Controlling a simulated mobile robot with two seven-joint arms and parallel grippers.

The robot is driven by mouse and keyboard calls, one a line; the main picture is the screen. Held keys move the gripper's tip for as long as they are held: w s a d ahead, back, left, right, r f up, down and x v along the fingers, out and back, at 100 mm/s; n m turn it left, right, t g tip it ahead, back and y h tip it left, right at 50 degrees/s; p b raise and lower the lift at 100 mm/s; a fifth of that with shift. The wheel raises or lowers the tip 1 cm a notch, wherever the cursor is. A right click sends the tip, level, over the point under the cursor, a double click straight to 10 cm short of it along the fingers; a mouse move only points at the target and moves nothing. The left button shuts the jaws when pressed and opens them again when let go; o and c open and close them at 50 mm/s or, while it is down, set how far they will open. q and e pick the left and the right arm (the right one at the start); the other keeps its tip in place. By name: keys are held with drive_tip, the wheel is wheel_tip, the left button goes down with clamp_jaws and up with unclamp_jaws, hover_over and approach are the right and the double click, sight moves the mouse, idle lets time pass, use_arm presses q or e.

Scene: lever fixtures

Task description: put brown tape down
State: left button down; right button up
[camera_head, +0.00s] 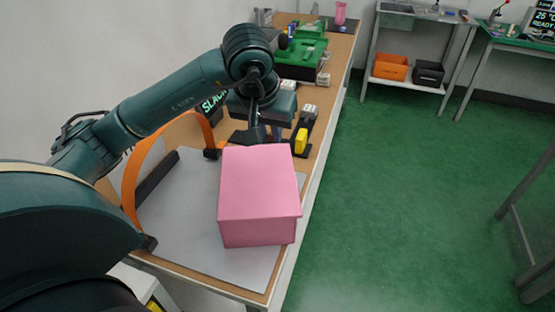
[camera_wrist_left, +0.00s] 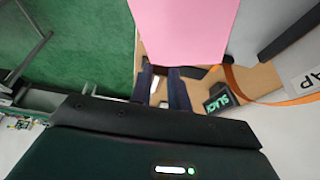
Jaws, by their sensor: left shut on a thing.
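My left gripper (camera_head: 262,138) reaches down over the workbench, just behind the pink box. In the left wrist view its two dark fingers (camera_wrist_left: 162,88) point toward the bench beside the pink box. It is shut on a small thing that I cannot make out. I cannot pick out a roll of brown tape in either view. An orange band (camera_head: 146,160) arches over the grey board, left of the pink box. It also shows in the left wrist view (camera_wrist_left: 237,88), apart from the fingers. My right gripper is not in view.
The pink box (camera_head: 258,185) stands on a grey board (camera_head: 180,225) at the bench's near end. A yellow item (camera_head: 301,141) and a green fixture (camera_head: 302,55) lie farther along. A display (camera_head: 214,101) stands at the left. Green floor is open to the right.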

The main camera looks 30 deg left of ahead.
use_arm(q)
drive_tip(key=shift+w+f, duration=0.15)
drive_tip(key=shift+f, duration=0.05)
hover_over(272, 175)
drive_tip(key=s, duration=0.2)
drive_tip(key=f, duration=0.4)
drive_tip(key=shift+w+d+f, duration=0.1)
drive_tip(key=shift+w+d, duration=0.05)
drive_tip(key=shift+w, duration=0.1)
drive_tip(key=shift+f, duration=0.75)
wheel_tip(272, 175, down, 3)
drive_tip(key=shift+f+p, duration=0.2)
drive_tip(key=shift+p, duration=0.1)
drive_tip(key=shift+f, duration=0.15)
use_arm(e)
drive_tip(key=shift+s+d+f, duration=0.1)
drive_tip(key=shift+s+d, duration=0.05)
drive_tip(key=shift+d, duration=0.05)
use_arm(q)
drive_tip(key=shift+f, duration=0.25)
drive_tip(key=c, duration=1.3)
unclamp_jaws()
drive_tip(key=shift+r, duration=0.1)
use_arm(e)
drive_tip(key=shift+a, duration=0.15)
